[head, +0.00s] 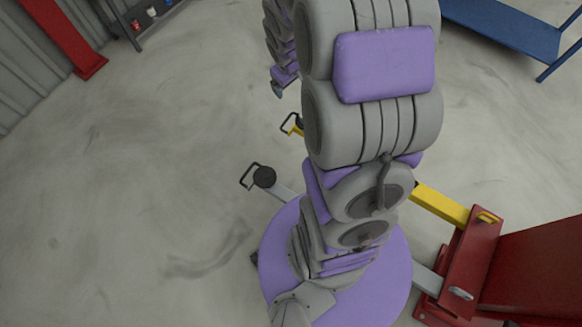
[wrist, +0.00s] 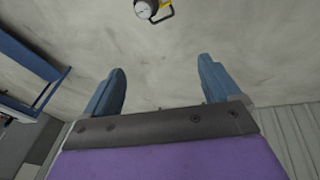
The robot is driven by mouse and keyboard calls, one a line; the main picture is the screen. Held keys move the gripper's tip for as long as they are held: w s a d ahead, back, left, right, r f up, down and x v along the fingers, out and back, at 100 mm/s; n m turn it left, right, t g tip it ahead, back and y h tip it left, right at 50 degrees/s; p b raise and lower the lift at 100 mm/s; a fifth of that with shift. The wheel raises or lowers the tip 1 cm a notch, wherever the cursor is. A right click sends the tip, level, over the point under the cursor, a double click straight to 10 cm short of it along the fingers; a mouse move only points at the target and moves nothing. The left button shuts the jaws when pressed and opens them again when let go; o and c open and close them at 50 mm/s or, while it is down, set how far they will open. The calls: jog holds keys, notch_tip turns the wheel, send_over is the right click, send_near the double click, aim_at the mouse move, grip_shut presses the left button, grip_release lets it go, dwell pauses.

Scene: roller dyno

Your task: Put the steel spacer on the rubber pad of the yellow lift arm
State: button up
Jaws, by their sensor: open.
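The yellow lift arm (head: 440,203) runs from the red post's base on the right and passes behind my arm. Its yellow tip with a black loop handle (head: 291,126) shows on the left of my arm, while its rubber pad is hidden there. In the wrist view, the yellow tip (wrist: 165,4) is at the top edge. A pale round disc with a dark rim, apparently the steel spacer (wrist: 146,9), sits at that tip, apparently on the pad. My gripper (wrist: 162,72) is open and empty, its blue fingers apart and clear of the disc.
A grey lift arm with a black round pad (head: 264,177) and loop handle lies left of my arm. The red lift post (head: 535,265) stands at the right. A blue bench (head: 505,28) is at the top right. The concrete floor on the left is clear.

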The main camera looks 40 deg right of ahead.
jog(key=s+a+r+g, duration=0.1)
jog(key=s+a+r, duration=0.3)
jog(key=s, duration=0.5)
jog(key=s+a+r+g+y, duration=0.1)
jog(key=s+a+r, duration=0.3)
jog(key=s+a, duration=0.4)
jog(key=s+a+r+m+g+y, duration=0.1)
jog(key=s+a+r+g, duration=0.1)
jog(key=s+a+r, duration=0.3)
jog(key=s+a, duration=0.1)
jog(key=s, duration=0.3)
jog(key=shift+s+a+g, duration=0.3)
jog(key=shift+a, duration=0.1)
